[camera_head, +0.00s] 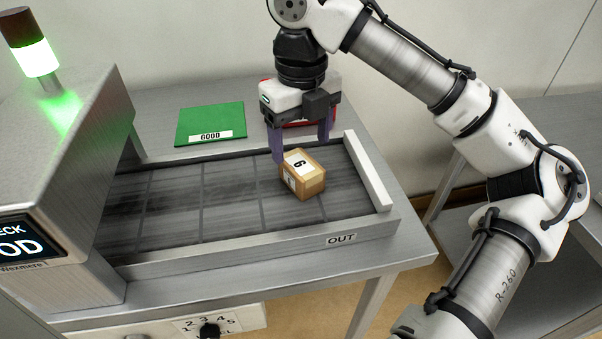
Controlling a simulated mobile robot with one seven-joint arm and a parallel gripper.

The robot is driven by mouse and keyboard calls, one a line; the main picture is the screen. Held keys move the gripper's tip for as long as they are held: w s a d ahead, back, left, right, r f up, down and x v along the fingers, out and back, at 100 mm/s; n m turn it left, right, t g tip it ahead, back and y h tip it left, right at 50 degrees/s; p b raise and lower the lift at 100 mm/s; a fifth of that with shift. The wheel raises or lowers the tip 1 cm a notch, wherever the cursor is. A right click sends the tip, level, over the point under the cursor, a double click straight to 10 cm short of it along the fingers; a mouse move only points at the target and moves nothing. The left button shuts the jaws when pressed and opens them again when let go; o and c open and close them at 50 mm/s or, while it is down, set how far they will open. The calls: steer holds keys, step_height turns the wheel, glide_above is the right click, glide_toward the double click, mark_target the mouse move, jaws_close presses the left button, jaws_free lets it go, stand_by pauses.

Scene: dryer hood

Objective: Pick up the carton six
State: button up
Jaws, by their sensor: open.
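The carton six (304,179) is a small brown box with a white label marked 6 on its top. It sits on the dark belt near the right, OUT end of the conveyor. My gripper (301,152) points down with two purple fingers, just above and behind the carton. The fingers are apart with nothing between them. The left finger comes close to the carton's back left corner. I cannot tell whether it touches.
The conveyor belt (180,205) has low metal rails and a white end stop (368,172) on the right. A green GOOD mat (211,122) lies behind. A red item (300,123) is partly hidden behind my gripper. A metal machine housing with a lit green lamp (35,58) stands left.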

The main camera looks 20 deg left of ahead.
mark_target(301, 163)
steer(key=shift+s+d+f, duration=0.1)
steer(key=shift+f, duration=1.4)
steer(key=shift+s+f, duration=0.1)
steer(key=shift+f, duration=1.4)
steer(key=shift+r, duration=0.1)
steer(key=c, duration=1.2)
